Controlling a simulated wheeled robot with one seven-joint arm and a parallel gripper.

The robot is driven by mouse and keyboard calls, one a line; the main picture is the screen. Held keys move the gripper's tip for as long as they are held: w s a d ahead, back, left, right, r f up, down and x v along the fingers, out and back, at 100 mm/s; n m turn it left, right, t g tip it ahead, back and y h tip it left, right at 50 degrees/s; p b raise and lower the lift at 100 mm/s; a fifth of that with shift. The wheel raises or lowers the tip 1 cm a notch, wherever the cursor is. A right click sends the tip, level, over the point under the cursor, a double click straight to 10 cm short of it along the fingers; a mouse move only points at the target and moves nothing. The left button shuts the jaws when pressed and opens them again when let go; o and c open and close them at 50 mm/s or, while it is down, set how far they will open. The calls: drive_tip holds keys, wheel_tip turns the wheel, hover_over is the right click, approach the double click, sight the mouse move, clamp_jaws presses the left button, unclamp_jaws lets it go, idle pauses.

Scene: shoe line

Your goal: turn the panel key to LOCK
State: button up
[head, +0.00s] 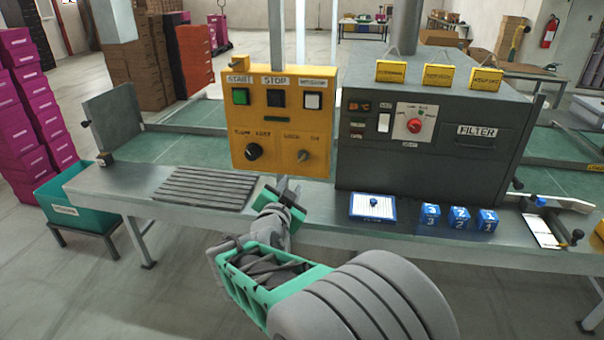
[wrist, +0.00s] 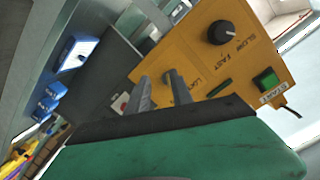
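The yellow control panel (head: 282,120) stands upright at the back of the bench. Its small metal key (head: 303,155) sits at the lower right, under two small labels; which way it points is too small to tell surely. My gripper (head: 286,190) is in front of and below the panel, a little left of the key and apart from it. In the wrist view my gripper's two grey fingers (wrist: 160,88) stand apart with nothing seen between them, and the panel (wrist: 205,60) lies beyond them, tilted. The fingers hide part of the panel there, and I cannot make out the key.
A black speed knob (head: 254,152) is left of the key; it also shows in the wrist view (wrist: 221,32). The grey filter machine (head: 435,140) stands right of the panel.

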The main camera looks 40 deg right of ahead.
sight(300, 162)
drive_tip(key=shift+m+t+h, duration=0.4)
drive_tip(key=shift+t+h, duration=0.1)
drive_tip(key=shift+h, duration=0.1)
drive_tip(key=w+d, duration=0.1)
drive_tip(key=d, duration=0.1)
drive_tip(key=w+d+r+p, duration=0.1)
drive_tip(key=w+d, duration=0.1)
drive_tip(key=d, duration=0.1)
drive_tip(key=w+d+r+p, duration=0.1)
drive_tip(key=d, duration=0.1)
drive_tip(key=shift+w+d, duration=0.25)
drive_tip(key=shift+w, duration=0.1)
drive_tip(key=shift+c, duration=0.2)
clamp_jaws()
